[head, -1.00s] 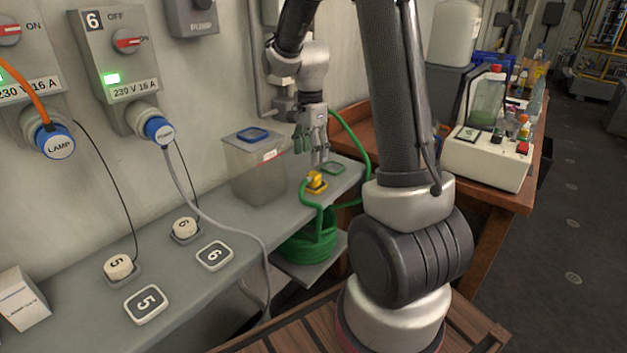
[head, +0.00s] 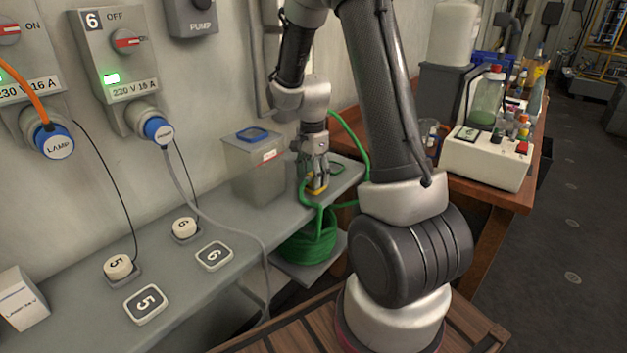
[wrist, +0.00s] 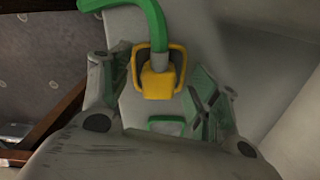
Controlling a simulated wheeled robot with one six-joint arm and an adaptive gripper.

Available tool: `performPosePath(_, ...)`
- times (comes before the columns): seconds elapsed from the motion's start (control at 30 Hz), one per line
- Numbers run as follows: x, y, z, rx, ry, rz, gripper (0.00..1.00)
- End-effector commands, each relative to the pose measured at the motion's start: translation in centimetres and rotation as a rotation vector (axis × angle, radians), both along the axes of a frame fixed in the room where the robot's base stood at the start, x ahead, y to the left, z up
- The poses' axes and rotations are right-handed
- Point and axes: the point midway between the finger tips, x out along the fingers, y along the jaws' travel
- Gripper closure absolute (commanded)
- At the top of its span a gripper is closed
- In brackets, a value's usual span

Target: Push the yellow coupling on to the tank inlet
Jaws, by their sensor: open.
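The yellow coupling (wrist: 160,80) sits on the end of the green hose (wrist: 151,22) and rests on the grey shelf. In the head view the coupling (head: 317,188) is partly hidden by my gripper (head: 314,178), which is down over it. In the wrist view my gripper (wrist: 158,92) is open, with one finger on each side of the coupling and gaps showing. The grey tank (head: 257,172) with a blue cap stands on the shelf left of my gripper. I cannot make out its inlet.
The coiled green hose (head: 308,243) sits on a lower ledge. A wooden bench (head: 500,190) with a white machine stands at right. Wall switches and numbered knobs are at left.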

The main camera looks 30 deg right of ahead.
Motion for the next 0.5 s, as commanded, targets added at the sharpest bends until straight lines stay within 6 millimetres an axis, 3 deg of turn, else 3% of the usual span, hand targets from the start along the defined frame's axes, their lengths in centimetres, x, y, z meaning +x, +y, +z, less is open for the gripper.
performPosePath(0.37, 0.0, 0.0, -0.18, 0.0, 0.0, 0.0, 0.41)
performPosePath(0.5, 0.0, 0.0, -0.18, 0.0, 0.0, 0.0, 0.66)
